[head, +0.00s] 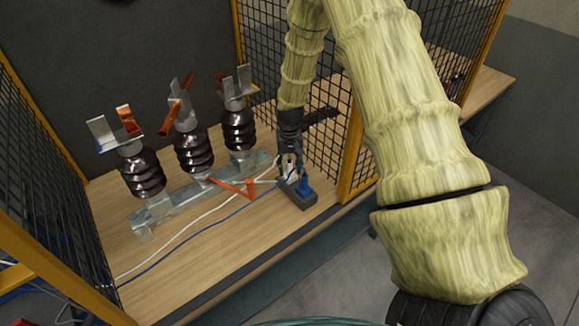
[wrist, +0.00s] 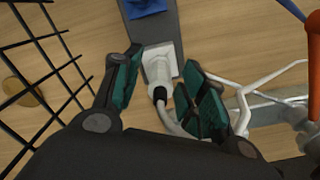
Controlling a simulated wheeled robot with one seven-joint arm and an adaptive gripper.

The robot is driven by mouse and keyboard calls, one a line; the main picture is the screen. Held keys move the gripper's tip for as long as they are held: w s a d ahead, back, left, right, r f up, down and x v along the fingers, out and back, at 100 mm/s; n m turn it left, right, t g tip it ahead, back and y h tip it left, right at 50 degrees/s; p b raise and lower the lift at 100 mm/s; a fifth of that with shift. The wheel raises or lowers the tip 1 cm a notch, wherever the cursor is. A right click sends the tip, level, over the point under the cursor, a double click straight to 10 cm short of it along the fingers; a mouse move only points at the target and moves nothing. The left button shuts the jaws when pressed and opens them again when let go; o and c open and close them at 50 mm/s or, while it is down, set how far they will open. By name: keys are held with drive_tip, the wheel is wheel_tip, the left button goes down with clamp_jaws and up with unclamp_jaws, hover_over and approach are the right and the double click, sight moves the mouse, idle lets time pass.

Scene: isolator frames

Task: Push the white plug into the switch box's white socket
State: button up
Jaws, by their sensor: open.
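The white plug (wrist: 159,76) stands over the white socket (wrist: 174,56) of the dark grey switch box (wrist: 138,28) in the wrist view, its black collar and white cord toward me. How deep it sits cannot be told. My gripper (wrist: 160,84) is open, with one teal-padded finger on each side of the plug and a visible gap to the left finger. In the head view my gripper (head: 289,158) points down at the switch box (head: 297,203), and the white plug (head: 291,174) is partly hidden by the fingers.
A blue plug (head: 304,186) stands on the same box beside the white one. White and blue cords run left across the wooden table (head: 225,250). An orange lever (head: 238,188) and brown insulators (head: 193,152) stand left. Mesh fence panels (head: 300,95) are close behind and right.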

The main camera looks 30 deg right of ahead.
wheel_tip(320, 180, up, 12)
drive_tip(key=shift+f, duration=0.25)
idle(0.8)
